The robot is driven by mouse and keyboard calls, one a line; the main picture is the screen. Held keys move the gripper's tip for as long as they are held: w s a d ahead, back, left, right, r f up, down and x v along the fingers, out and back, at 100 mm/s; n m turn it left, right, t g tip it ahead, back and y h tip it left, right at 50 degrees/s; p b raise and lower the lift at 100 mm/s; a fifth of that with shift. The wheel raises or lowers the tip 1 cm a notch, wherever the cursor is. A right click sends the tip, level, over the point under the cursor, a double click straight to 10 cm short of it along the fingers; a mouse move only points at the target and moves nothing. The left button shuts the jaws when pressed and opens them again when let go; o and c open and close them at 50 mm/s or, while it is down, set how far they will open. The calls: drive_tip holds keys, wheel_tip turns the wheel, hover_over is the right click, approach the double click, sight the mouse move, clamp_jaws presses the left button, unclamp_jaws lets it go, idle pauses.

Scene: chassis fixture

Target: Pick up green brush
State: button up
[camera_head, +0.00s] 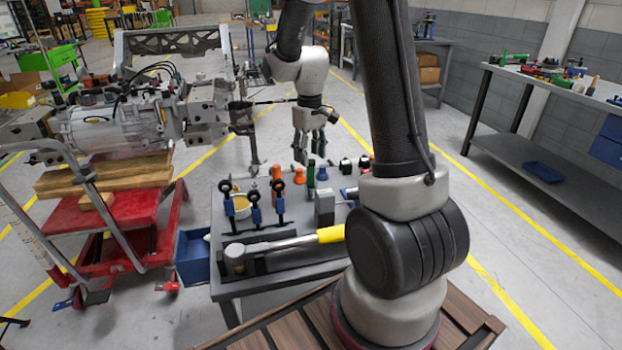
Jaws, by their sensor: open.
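A green upright item (311,178) stands on the grey worktable (235,290), among small tools near the table's far side. It looks like the green brush, but it is too small here to make out bristles. My gripper (310,158) points down just above and beyond it, its fingers apart with nothing seen between them. I cannot tell whether the fingertips touch the green item. My arm crosses the right of the view and hides part of the table.
An orange item (276,180) and dark clamp-like tools (256,208) stand left of the green item. A hammer (285,243) with a yellow grip lies in front. A red cart (120,210) with an engine stands left. A bench (540,90) stands right.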

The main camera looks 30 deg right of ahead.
sight(311, 173)
wheel_tip(311, 173, down, 8)
drive_tip(key=shift+s+d+r, duration=0.1)
drive_tip(key=shift+r, duration=0.15)
clamp_jaws()
